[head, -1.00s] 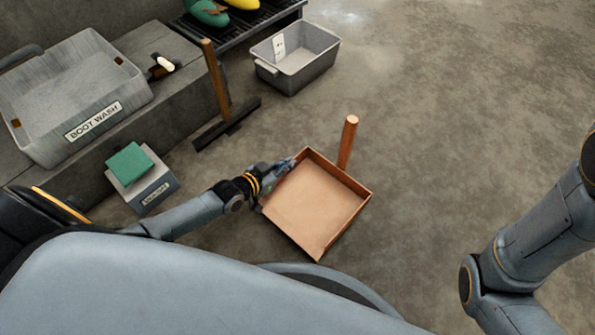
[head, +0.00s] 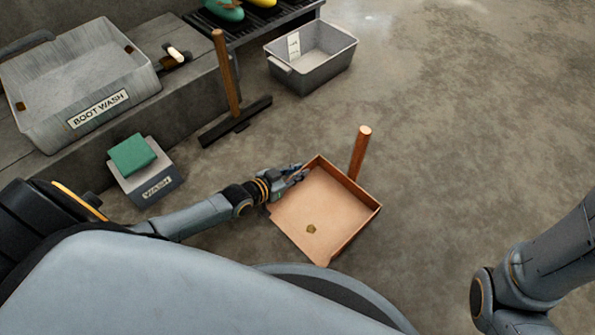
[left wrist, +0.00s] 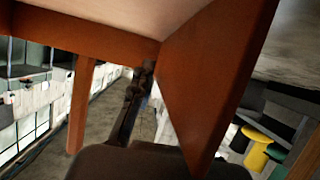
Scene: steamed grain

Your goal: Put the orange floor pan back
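The orange floor pan (head: 320,205) is a shallow square tray with a round handle (head: 360,155) rising at its far corner. A small yellow-brown piece (head: 311,229) lies in it. My left gripper (head: 298,174) is at the pan's left rim near the far corner, apparently closed on the wall. In the left wrist view, the pan's orange wall (left wrist: 215,75) fills much of the picture and a dark finger (left wrist: 134,105) lies against it; the other finger is hard to make out. My right arm shows at the right edge; its gripper is out of view.
A long-handled tool with a black head (head: 236,122) stands by the grey bench. A grey bin (head: 312,80), a small box with a green block (head: 155,188) and the boot wash basin (head: 95,112) are nearby. The floor to the right is clear.

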